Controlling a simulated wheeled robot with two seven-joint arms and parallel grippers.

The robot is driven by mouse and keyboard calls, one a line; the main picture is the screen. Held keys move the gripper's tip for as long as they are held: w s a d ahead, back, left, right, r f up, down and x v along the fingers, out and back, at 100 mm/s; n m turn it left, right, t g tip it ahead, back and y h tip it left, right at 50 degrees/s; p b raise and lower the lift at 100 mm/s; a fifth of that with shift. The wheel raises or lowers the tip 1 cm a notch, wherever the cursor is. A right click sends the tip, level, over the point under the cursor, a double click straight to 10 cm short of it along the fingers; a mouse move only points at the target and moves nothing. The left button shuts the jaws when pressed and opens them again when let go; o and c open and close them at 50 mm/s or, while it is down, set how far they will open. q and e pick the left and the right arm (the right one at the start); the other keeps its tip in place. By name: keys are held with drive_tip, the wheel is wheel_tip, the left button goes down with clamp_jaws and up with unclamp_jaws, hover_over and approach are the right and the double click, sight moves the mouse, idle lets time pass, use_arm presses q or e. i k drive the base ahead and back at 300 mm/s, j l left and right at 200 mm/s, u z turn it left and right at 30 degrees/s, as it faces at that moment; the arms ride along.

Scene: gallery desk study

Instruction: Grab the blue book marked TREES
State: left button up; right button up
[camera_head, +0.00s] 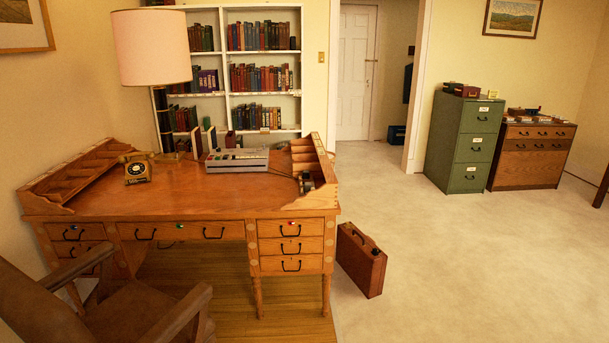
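I cannot pick out a blue book marked TREES; no book title is readable at this distance. Many books stand in rows on the white bookcase (225,62) behind the desk. A few dark blue or purple spines (208,80) show on its middle left shelf. Dark upright book-like shapes (196,141) stand at the desk's back edge, partly in front of the lower shelf. Neither of my grippers is in view.
The wooden desk (215,188) stands before the bookcase, holding a telephone (138,169) and a grey device (237,160). A chair (130,310) blocks its front left. A brown briefcase (361,262) stands at its right. The pale floor (470,260) is open; a green cabinet (464,142) stands beyond.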

sight(211, 132)
drive_tip(key=i+l+z, duration=0.55)
drive_tip(key=i+z, duration=0.35)
drive_tip(key=i, duration=0.25)
drive_tip(key=i+z, duration=0.4)
drive_tip(key=i, duration=1.5)
drive_tip(key=i+l+u, duration=0.1)
drive_tip(key=i, duration=1.25)
drive_tip(key=i+j+u, duration=0.1)
drive_tip(key=i+u, duration=0.2)
drive_tip(key=i, duration=0.2)
drive_tip(key=i+u, duration=0.35)
drive_tip(key=i, duration=0.15)
drive_tip(key=i+l+u, duration=0.15)
drive_tip(key=i+u, duration=0.15)
drive_tip(key=i, duration=0.2)
drive_tip(key=i+l+u, duration=0.3)
drive_tip(key=i, duration=0.2)
drive_tip(key=i+j+u, duration=0.15)
drive_tip(key=i+u, duration=0.15)
drive_tip(key=i, duration=0.35)
drive_tip(key=i+u, duration=0.35)
drive_tip(key=i, duration=0.3)
drive_tip(key=i+l+u, duration=0.3)
drive_tip(key=i, duration=0.35)
drive_tip(key=i+j+u, duration=0.15)
drive_tip(key=i+u, duration=0.75)
drive_tip(key=i+l+u, duration=0.2)
drive_tip(key=i+u, duration=0.25)
drive_tip(key=i+l+u, duration=0.35)
drive_tip(key=u, duration=0.15)
